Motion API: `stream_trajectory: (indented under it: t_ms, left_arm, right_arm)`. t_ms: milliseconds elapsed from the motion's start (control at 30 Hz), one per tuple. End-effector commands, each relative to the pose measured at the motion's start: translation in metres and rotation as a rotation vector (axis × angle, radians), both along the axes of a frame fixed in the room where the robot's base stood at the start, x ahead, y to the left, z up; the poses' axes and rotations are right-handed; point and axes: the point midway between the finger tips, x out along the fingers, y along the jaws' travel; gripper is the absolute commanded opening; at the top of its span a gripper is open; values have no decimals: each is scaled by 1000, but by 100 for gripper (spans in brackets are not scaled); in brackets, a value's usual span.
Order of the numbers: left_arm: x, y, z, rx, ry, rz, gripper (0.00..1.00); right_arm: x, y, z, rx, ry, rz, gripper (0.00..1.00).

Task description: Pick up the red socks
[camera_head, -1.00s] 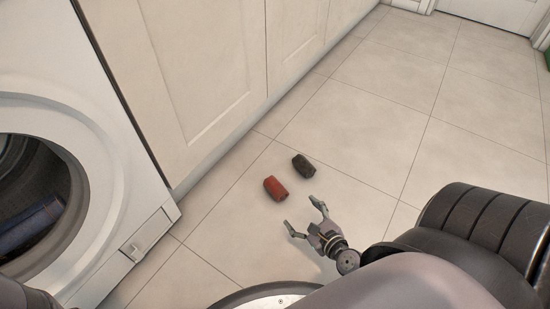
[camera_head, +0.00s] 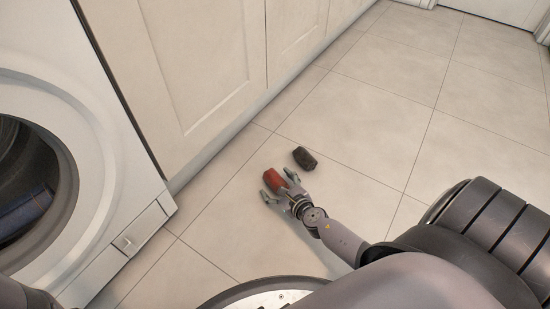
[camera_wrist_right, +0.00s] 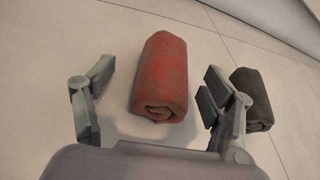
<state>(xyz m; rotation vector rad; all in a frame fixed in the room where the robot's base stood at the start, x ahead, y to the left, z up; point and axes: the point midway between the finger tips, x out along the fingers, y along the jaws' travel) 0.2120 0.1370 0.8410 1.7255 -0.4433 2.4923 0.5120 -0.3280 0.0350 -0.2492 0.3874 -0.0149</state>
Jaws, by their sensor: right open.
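The red socks (camera_head: 272,179) are a rolled red bundle lying on the tiled floor; they also show in the right wrist view (camera_wrist_right: 162,75). My right gripper (camera_head: 275,187) is open at the near end of the red bundle. In the right wrist view its two fingers (camera_wrist_right: 155,82) stand on either side of the bundle, with a visible gap on both sides. The far end of the bundle lies beyond the fingertips. No left gripper shows; only a dark part of my left side is at the lower left edge.
A dark rolled bundle (camera_head: 304,158) lies just right of the red one, close to the outer side of the right finger. A white washer (camera_head: 110,160) with an open round door hole and dark blue cloth (camera_head: 24,212) is at left. White cabinets (camera_head: 200,70) run behind; floor at right is clear.

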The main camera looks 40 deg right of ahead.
Motion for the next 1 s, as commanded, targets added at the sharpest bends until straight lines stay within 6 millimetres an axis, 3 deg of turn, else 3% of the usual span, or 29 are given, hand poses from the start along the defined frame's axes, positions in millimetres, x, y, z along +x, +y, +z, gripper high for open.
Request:
stream_trajectory:
  t_ms: [100,367,1000]
  left_arm:
    - [0,0,-3,0,0,0,82]
    - [0,0,-2,0,0,0,82]
    - [0,0,-3,0,2,0,82]
  right_arm:
    - [9,-1,-3,0,-1,0,77]
    - [10,-1,-3,0,0,0,75]
    - [10,-1,-3,0,0,0,33]
